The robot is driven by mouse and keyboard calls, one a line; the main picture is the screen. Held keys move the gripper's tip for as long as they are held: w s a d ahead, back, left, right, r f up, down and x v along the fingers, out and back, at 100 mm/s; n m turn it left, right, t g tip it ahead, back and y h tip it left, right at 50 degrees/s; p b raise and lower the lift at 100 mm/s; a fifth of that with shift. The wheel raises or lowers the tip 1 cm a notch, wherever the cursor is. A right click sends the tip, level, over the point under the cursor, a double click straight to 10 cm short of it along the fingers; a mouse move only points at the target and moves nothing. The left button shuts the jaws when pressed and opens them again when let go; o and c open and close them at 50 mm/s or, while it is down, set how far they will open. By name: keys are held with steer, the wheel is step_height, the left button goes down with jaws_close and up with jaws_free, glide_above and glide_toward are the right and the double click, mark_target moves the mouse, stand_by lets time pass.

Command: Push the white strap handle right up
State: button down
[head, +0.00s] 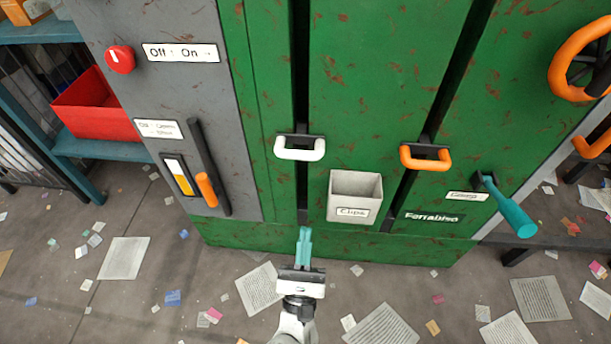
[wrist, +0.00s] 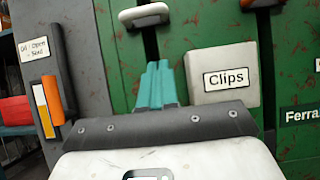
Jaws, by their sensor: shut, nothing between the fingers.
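The white strap handle (head: 300,148) sits in the left dark vertical slot (head: 303,200) of the green machine, on a dark mount. It also shows in the wrist view (wrist: 145,14) at the top, above my fingers. My gripper (head: 305,234) has teal fingers, shut and empty. In the head view it is below the white handle, in line with the lower end of that slot, apart from the handle. In the wrist view the fingertips (wrist: 158,68) point up toward the slot below the handle.
A grey Clips box (head: 355,196) juts out right of the slot. An orange strap handle (head: 426,157) sits in the right slot, with a teal lever (head: 512,210) farther right. An orange-handled lever (head: 206,190) is on the grey panel at left. Papers litter the floor.

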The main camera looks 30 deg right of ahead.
steer(key=shift+w, duration=0.1)
glide_toward(300, 144)
steer(key=s+d+f, duration=0.1)
steer(key=d, duration=0.1)
steer(key=shift+w+d+r, duration=0.15)
steer(key=shift+d+r, duration=0.05)
steer(key=shift+r, duration=0.5)
steer(key=shift+w+d+r, duration=0.15)
steer(key=shift+r, duration=0.5)
steer(key=shift+w+d+r, duration=0.15)
steer(key=shift+d+r, duration=0.05)
steer(key=shift+r, duration=0.5)
